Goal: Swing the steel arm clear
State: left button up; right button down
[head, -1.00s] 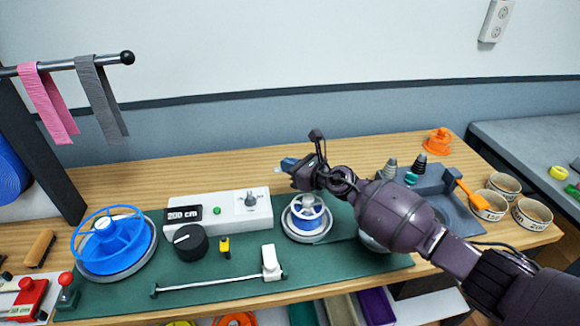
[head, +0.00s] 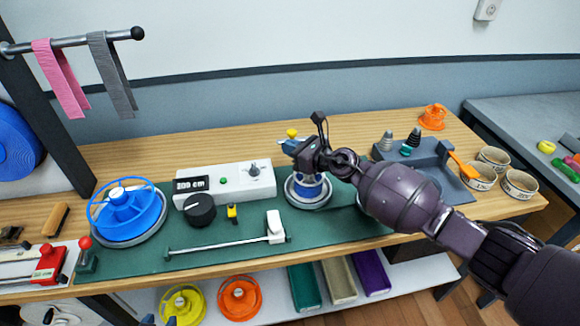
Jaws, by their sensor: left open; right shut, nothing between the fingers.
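The steel arm (head: 66,43) is a grey bar ending in a black ball knob, at the upper left in the head view. It sticks out to the right from a dark post (head: 48,125). A pink strap (head: 60,80) and a grey strap (head: 112,75) hang over it. My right gripper (head: 288,146) is shut and empty, above a small white and blue reel (head: 308,188), far right of the steel arm. My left gripper (head: 159,321) barely shows at the bottom edge, with its tips apart, well below the steel arm.
A blue reel (head: 123,211), a white box (head: 225,186) with a display and a black knob (head: 200,209) stand on the bench. A blue roll (head: 15,150) is at the far left. Bowls (head: 478,177) stand at the right.

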jog(key=s+r+p, duration=0.1)
jog(key=s+p, duration=0.2)
jog(key=s, duration=0.5)
jog(key=shift+d+r, duration=0.2)
jog(key=shift+r, duration=0.05)
dwell(0.6)
